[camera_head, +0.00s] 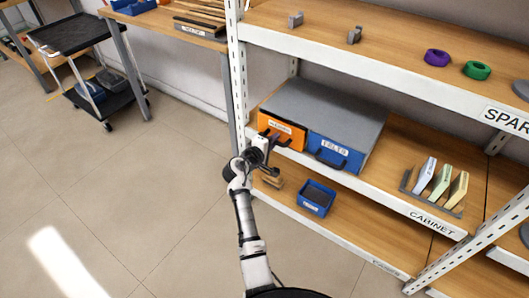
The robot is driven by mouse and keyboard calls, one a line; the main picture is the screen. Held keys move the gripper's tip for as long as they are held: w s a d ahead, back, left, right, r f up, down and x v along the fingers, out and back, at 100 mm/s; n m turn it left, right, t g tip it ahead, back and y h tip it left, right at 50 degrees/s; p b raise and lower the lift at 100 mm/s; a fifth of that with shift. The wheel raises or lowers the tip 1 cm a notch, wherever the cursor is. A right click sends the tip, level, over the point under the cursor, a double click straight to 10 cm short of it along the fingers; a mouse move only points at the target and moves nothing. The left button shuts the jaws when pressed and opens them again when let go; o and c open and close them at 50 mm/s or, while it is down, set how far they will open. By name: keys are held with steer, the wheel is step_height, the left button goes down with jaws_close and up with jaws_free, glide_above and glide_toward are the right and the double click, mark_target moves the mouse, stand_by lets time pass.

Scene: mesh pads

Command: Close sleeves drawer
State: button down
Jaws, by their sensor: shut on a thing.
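A grey cabinet (330,104) sits on the middle shelf, with two drawers side by side. The left drawer (283,129) has an orange front and a white label too small to read with certainty. The right drawer (336,151) has a blue front, a white label and a dark handle. My gripper (272,144) is at the orange drawer's front, shut on its dark handle (284,142). The fingers are small and partly hidden by my wrist. I cannot tell how far the orange drawer stands out.
A blue bin (316,198) stands on the lower shelf, below the cabinet. A rack of several coloured pieces (437,184) is to the right. The white shelf upright (236,75) rises close to the left of my arm. The floor at left is clear up to a black cart (70,33).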

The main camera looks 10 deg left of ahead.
steer(key=shift+w+d+r, duration=0.1)
steer(key=shift+w+d, duration=0.05)
steer(key=shift+w, duration=0.3)
steer(key=shift+w+d+r, duration=0.1)
steer(key=shift+w+d, duration=0.05)
steer(key=shift+w, duration=0.3)
steer(key=c, duration=1.5)
jaws_free()
steer(key=shift+w, duration=0.1)
steer(key=v, duration=1.4)
steer(key=shift+f, duration=0.3)
